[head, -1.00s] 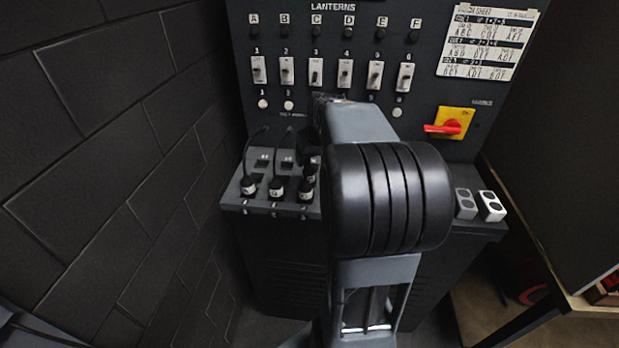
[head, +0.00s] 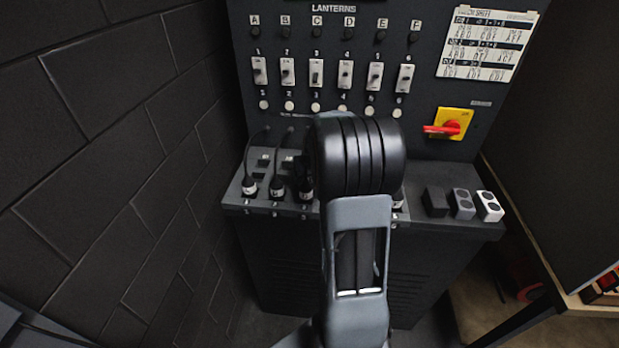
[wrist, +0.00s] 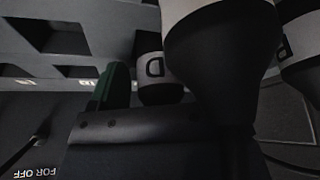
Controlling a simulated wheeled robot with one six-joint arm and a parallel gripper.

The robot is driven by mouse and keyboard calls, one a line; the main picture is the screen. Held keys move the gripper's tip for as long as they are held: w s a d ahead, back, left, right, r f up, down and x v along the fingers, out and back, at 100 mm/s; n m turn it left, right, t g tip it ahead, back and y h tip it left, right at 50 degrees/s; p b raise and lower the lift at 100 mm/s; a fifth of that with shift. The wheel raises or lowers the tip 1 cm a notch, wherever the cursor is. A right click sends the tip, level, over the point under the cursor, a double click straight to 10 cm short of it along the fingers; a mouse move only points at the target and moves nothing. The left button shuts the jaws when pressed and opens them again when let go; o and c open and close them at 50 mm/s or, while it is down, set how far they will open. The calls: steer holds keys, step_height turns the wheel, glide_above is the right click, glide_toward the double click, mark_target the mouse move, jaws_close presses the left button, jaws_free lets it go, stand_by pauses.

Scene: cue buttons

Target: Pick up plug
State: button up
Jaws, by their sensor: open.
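Black plugs with white bands stand on the desk ledge in the head view: a left plug (head: 249,187), a second plug (head: 277,188) and a third plug (head: 306,191). Another plug (head: 398,196) shows partly at the right of my arm. In the wrist view a plug marked D (wrist: 154,72) stands beside a large, near plug (wrist: 222,55), with one more at the right edge (wrist: 302,48). My gripper (wrist: 140,122) shows as a dark body with a green-padded finger left of the D plug. It is open; the other finger is hidden. My arm hides the gripper in the head view.
Behind the ledge rises a panel with lantern switches (head: 316,73), a red-and-yellow rotary switch (head: 450,124) and a cue sheet (head: 490,42). Black, grey and white button boxes (head: 462,204) sit at the ledge's right. A dark brick wall (head: 110,150) borders the left.

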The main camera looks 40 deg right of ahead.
steer(key=c, duration=1.1)
steer(key=shift+o, duration=0.2)
steer(key=shift+w+r, duration=0.1)
steer(key=shift+r, duration=0.35)
step_height(320, 180, up, 2)
steer(key=s+a+r+b, duration=0.2)
steer(key=s+a+r, duration=0.2)
steer(key=s+r, duration=0.6)
steer(key=s, duration=0.3)
steer(key=shift+s+b, duration=0.3)
steer(key=shift+b, duration=0.1)
steer(key=shift+r, duration=0.1)
